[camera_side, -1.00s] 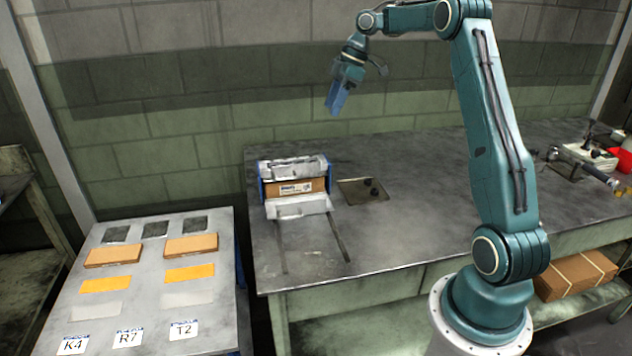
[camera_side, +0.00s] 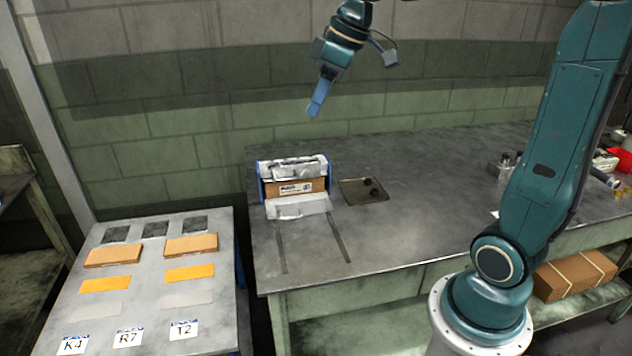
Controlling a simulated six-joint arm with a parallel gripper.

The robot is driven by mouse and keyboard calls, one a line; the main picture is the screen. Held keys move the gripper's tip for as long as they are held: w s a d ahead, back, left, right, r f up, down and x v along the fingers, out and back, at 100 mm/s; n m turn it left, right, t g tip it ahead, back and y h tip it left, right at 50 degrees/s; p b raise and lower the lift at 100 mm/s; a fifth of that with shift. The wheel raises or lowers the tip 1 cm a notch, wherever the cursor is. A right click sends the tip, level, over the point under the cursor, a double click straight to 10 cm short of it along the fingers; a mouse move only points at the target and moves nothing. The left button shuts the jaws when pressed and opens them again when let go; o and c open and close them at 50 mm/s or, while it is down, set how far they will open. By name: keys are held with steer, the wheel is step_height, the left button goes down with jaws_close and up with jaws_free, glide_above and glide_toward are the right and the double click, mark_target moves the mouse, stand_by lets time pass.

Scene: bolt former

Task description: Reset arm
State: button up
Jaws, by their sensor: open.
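My gripper (camera_side: 318,98) is raised in the air in front of the green block wall, above and slightly right of the fixture on the bench. Its blue fingers point down, tilted a little left. It is open, and nothing shows between the fingers. The upper part of my arm runs out of the top of the picture. The metal fixture (camera_side: 297,207) stands on the grey bench (camera_side: 390,235) with a brown labelled box (camera_side: 293,187) held in it.
A dark square plate (camera_side: 358,197) with small black knobs lies right of the fixture. The lower side table (camera_side: 140,305) at left carries brown blocks, orange pieces, dark squares and cards K4, R7 and T2. A strapped carton (camera_side: 575,275) sits on the shelf below the bench.

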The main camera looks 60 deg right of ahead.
steer(key=s+a+f+m, duration=0.2)
steer(key=s+a+f, duration=0.1)
steer(key=s, duration=0.6)
steer(key=s+a+f+m+t+h, duration=0.1)
steer(key=s+a+f+m, duration=0.1)
steer(key=s, duration=0.7)
steer(key=shift+s+a+f+h, duration=0.2)
steer(key=shift+a+f+h, duration=0.1)
steer(key=shift+a+f, duration=0.3)
